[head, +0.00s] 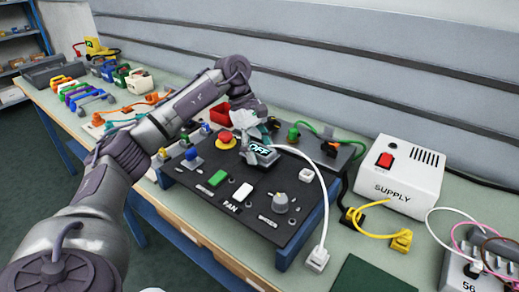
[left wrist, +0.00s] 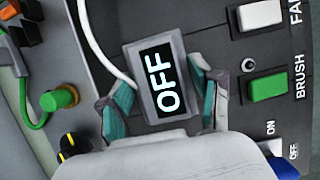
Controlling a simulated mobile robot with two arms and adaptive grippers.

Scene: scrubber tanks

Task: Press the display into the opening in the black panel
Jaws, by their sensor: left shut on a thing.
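A small grey display (head: 262,154) with a lit "OFF" screen is held over the back part of the black panel (head: 222,188). My left gripper (head: 252,143) is shut on it. In the left wrist view the display (left wrist: 157,80) sits between the two teal-padded fingers (left wrist: 163,98), its screen facing the camera. A white cable (head: 323,195) shows beside the display and ends at a white plug (head: 317,260) at the panel's right side. I cannot make out the opening; the display and gripper may cover it. Whether the display touches the panel is unclear. My right gripper is not in view.
The panel carries a red knob (head: 226,138), a green switch (head: 217,178), a white switch (head: 243,192) and a grey knob (head: 281,201). A white supply box (head: 401,178) and yellow connectors (head: 401,241) stand to the right. Coloured tools (head: 82,92) lie at the far left.

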